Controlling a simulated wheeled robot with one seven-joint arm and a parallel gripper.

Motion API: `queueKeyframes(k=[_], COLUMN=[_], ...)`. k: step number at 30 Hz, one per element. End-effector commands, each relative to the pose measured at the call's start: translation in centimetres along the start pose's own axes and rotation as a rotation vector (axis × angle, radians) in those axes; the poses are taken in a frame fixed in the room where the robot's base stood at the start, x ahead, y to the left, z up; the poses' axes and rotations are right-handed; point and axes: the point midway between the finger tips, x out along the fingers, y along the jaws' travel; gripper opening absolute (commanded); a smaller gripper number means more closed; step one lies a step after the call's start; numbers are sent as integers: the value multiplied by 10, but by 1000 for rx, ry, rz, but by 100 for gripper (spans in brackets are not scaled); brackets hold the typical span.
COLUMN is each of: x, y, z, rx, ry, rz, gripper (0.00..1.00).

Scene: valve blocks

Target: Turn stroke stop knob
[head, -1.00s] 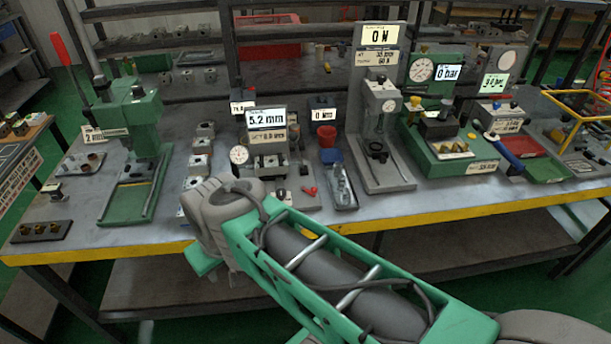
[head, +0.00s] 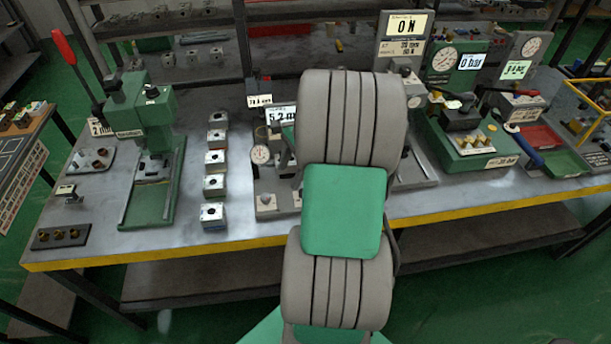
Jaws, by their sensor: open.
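A green hand press (head: 140,115) with a long red-handled lever (head: 67,52) stands at the left of the bench, beside a small display (head: 100,127) that seems to read 2 mm. A small dark knob (head: 151,91) shows on its head; I cannot tell whether it is the stroke stop knob. The gauge station at the middle, with a 5.2 mm display (head: 280,115) and a round dial (head: 260,154), is partly hidden behind my arm. My gripper does not show in the head view; my grey and green arm links fill the centre.
Several metal blocks (head: 214,185) stand in a row right of the press. A tray of brass parts (head: 60,237) lies at the front left. A tall 0 N station (head: 405,50) and a green 0 bar station (head: 470,140) stand right of my arm.

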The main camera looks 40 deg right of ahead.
Motion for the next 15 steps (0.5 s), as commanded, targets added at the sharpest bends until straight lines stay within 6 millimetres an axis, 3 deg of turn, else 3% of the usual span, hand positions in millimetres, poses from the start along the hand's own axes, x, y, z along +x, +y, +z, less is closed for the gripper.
queueKeyframes(k=[1,3,5,8,15], x=[-6,-5,-3,6,50], y=[6,14,19,21,20], z=[-30,-58,-71,-76,-71], rx=[155,315,397,440,437], ry=[-32,-65,-82,-93,-91], rz=[-5,-13,-17,-18,-15], gripper=[52,52,52,52,52])
